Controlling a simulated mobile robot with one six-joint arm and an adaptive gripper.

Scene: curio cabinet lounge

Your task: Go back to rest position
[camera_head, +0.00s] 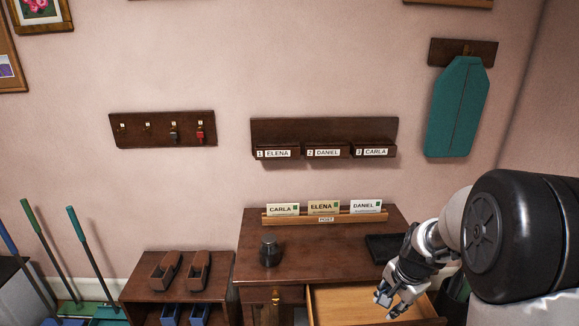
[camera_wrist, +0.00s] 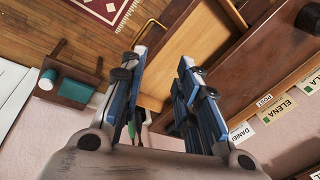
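My gripper (camera_head: 388,298) hangs at the lower right of the head view, over the pulled-out drawer of the brown cabinet. In the wrist view my gripper (camera_wrist: 163,60) has its two fingers apart, with nothing held between them. The open drawer (camera_head: 345,305) looks empty where it shows; it also appears beyond the fingers in the wrist view (camera_wrist: 190,45). My arm hides its right part.
Cards for Carla, Elena and Daniel stand in a post rack (camera_head: 327,220) on the cabinet top (camera_head: 325,248). A dark jar (camera_head: 269,251) and a black tray (camera_head: 385,247) are there too. A teal ironing board (camera_head: 457,107) hangs right. Wall pockets (camera_head: 325,151) are above.

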